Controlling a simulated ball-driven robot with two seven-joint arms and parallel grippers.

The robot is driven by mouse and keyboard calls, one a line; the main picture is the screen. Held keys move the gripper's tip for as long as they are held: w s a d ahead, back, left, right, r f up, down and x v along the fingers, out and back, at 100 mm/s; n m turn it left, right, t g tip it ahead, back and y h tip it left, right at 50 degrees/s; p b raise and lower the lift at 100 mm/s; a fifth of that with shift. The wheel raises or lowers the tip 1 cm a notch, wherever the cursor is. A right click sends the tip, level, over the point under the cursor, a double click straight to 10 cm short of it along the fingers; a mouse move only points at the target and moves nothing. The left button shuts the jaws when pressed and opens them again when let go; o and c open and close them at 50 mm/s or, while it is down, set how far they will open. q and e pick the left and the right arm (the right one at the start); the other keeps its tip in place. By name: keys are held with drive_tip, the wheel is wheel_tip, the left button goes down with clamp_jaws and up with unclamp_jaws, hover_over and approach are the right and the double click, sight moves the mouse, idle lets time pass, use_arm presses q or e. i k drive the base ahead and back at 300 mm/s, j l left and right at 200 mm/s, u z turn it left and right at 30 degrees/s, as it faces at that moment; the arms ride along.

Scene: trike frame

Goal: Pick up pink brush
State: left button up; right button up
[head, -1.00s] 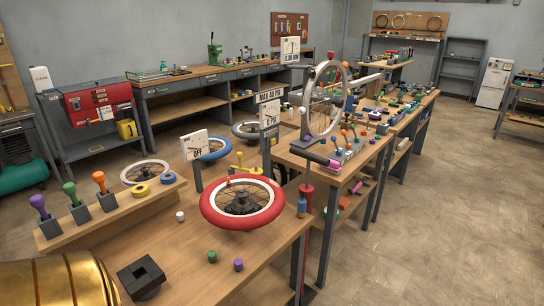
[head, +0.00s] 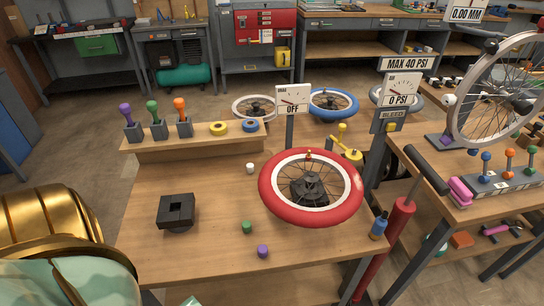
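Two pink things show, and I cannot tell for sure which is the brush. A pink, rounded block (head: 460,192) lies at the near left edge of the right-hand workbench, beside the rack with coloured knobs. A pink, bar-like piece (head: 497,229) lies on the shelf below that bench and is small in view. Neither of my grippers is in view. Gold and pale green parts of my own body fill the lower left corner.
The near workbench (head: 200,262) holds a red-tyred wheel (head: 310,153), a black block (head: 176,211) and small green and purple caps. A red pump (head: 386,245) stands between the benches. Floor shows at the left.

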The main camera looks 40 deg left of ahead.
sight(460, 195)
drive_tip(key=i+l+u, duration=0.1)
drive_tip(key=u, duration=0.3)
drive_tip(key=i+l+u, duration=0.25)
drive_tip(key=u, duration=0.15)
drive_tip(key=i+l+u, duration=0.2)
drive_tip(key=u, duration=0.15)
drive_tip(key=i+l+u, duration=0.1)
drive_tip(key=l+u, duration=0.3)
drive_tip(key=i+l+u, duration=0.1)
drive_tip(key=l+z, duration=0.15)
drive_tip(key=z, duration=1.3)
drive_tip(key=i+j, duration=0.05)
